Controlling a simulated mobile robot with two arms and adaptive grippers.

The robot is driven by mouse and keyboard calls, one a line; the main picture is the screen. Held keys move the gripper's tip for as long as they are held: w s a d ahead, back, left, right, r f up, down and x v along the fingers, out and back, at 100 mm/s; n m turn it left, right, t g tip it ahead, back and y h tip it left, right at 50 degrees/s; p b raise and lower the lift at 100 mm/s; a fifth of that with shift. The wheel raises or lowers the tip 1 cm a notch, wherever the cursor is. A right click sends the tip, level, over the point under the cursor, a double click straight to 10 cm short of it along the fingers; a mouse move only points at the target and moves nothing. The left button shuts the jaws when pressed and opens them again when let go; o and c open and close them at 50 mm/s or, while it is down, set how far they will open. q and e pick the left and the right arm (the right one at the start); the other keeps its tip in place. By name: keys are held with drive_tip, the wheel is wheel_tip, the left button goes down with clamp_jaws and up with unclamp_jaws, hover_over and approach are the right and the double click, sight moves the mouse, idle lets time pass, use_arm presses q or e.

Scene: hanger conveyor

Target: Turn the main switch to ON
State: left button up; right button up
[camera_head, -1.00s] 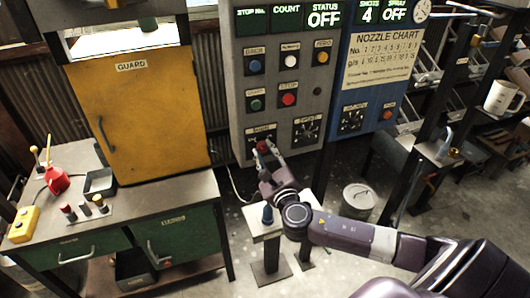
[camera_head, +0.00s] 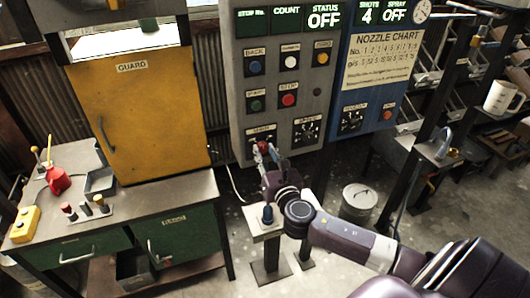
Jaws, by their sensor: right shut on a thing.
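The main switch (camera_head: 263,147) is a red knob at the lower left of the grey control panel (camera_head: 318,60), under a small label. My right gripper (camera_head: 266,153) reaches up to it from below, with its fingers closed around the red knob. The fingers hide part of the knob, so its exact pointing direction cannot be read. The status display (camera_head: 325,18) at the top of the panel reads OFF. My left gripper is not in the view.
A black dial (camera_head: 308,129) sits just right of the switch, with several push buttons above. A blue nozzle chart panel (camera_head: 381,70) adjoins at right. A yellow guard (camera_head: 137,115) and workbench are at left.

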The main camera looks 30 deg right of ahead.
drive_tip(key=m, duration=0.5)
drive_tip(key=shift+m+y, duration=0.3)
drive_tip(key=shift+m, duration=2)
drive_tip(key=o, duration=1.2)
drive_tip(key=shift+c, duration=0.2)
drive_tip(key=shift+s+a, duration=0.1)
drive_tip(key=shift+s, duration=0.35)
drive_tip(key=v, duration=1.1)
drive_tip(key=shift+r, duration=0.15)
